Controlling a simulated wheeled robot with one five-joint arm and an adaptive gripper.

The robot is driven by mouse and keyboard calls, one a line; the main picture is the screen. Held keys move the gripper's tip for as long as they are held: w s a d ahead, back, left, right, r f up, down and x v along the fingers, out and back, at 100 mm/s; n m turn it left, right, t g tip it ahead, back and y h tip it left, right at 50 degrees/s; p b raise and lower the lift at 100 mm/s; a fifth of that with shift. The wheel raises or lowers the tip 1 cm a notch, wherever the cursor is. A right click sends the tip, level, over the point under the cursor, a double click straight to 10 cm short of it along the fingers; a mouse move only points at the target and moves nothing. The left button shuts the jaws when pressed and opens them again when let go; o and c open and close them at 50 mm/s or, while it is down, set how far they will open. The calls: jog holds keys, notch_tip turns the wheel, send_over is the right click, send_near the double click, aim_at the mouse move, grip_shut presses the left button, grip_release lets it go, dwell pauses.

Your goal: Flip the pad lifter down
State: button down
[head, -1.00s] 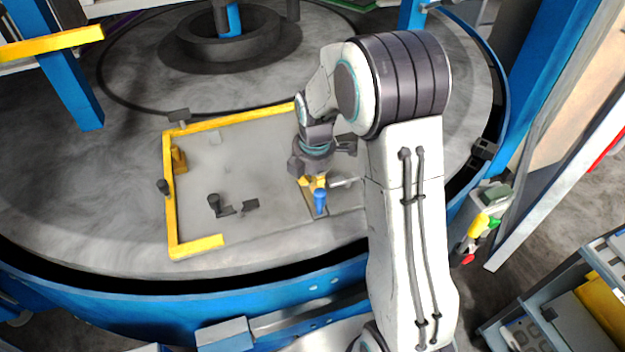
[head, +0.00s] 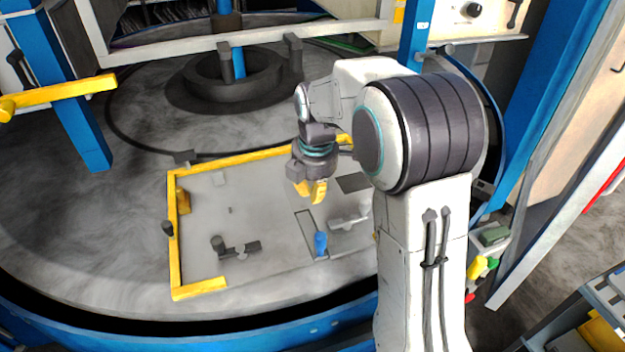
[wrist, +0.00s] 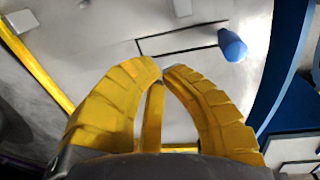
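The part that looks like the pad lifter is a narrow rectangular plate (head: 306,228) with a blue knob (head: 320,243) at its near end. The plate appears to lie flat, flush with the grey die plate, with a dark outline around it. In the wrist view the blue knob (wrist: 232,45) is beyond and right of my fingertips, and the outlined plate (wrist: 185,42) runs left from it. My gripper (head: 318,192) is above the die plate, behind the knob and apart from it. Its yellow fingers (wrist: 161,68) are together at the tips, with nothing between them.
A yellow rail (head: 174,240) frames the grey die plate (head: 270,215). Dark clamps (head: 240,249) and a grey raised piece (head: 348,222) stand on it. A white beam (head: 240,38) crosses behind. A blue post (head: 85,130) stands left.

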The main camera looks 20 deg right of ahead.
jog(key=shift+r, duration=1.6)
